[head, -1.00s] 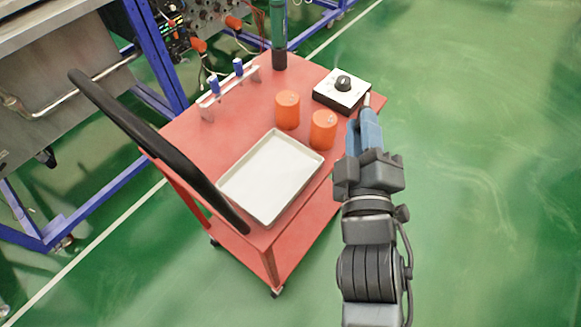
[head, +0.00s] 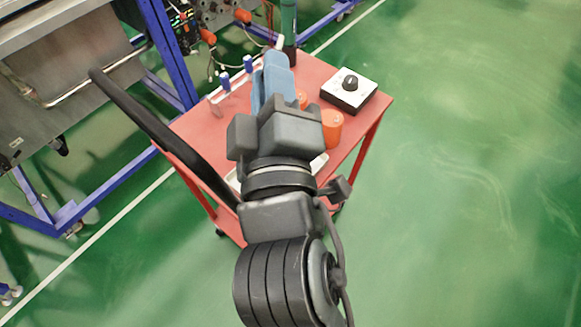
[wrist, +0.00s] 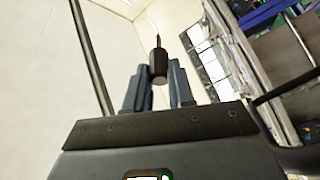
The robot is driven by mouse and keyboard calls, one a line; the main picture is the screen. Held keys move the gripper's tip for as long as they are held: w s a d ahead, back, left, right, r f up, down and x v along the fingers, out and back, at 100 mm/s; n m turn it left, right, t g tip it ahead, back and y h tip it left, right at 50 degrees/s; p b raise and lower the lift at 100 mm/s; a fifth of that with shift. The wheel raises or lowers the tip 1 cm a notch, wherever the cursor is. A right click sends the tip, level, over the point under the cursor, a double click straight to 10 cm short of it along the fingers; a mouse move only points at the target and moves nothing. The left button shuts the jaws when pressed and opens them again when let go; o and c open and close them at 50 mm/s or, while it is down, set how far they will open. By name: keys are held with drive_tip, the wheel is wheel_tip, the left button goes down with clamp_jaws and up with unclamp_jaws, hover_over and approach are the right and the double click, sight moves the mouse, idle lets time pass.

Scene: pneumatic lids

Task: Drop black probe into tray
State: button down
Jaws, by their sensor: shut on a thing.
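My gripper (head: 273,72) shows from behind in the head view, with its blue fingers over the red cart. In the wrist view my gripper is shut on the black probe (wrist: 158,62), which has a dark body and a thin brownish tip pointing away from the fingers. In the head view only a small pale end of the probe (head: 280,42) shows past the fingertips. The white tray (head: 319,164) on the cart is mostly hidden behind my arm; only bits of its rim show. The probe is held clear of the cart top as far as I can tell.
The red cart (head: 345,118) carries orange cylinders (head: 332,127), a white box with a black knob (head: 349,90), and a rack with blue-topped pieces (head: 225,82). A black handle (head: 150,120) rises at the cart's left. Green floor is free at right.

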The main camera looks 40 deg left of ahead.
wheel_tip(320, 180, down, 4)
drive_tip(key=b, duration=0.2)
drive_tip(key=shift+r+b, duration=0.2)
drive_tip(key=shift+b, duration=0.1)
drive_tip(key=c, duration=0.9)
unclamp_jaws()
drive_tip(key=b+v, duration=0.1)
drive_tip(key=v, duration=0.7)
drive_tip(key=shift+w+b, duration=0.1)
drive_tip(key=shift+b, duration=0.3)
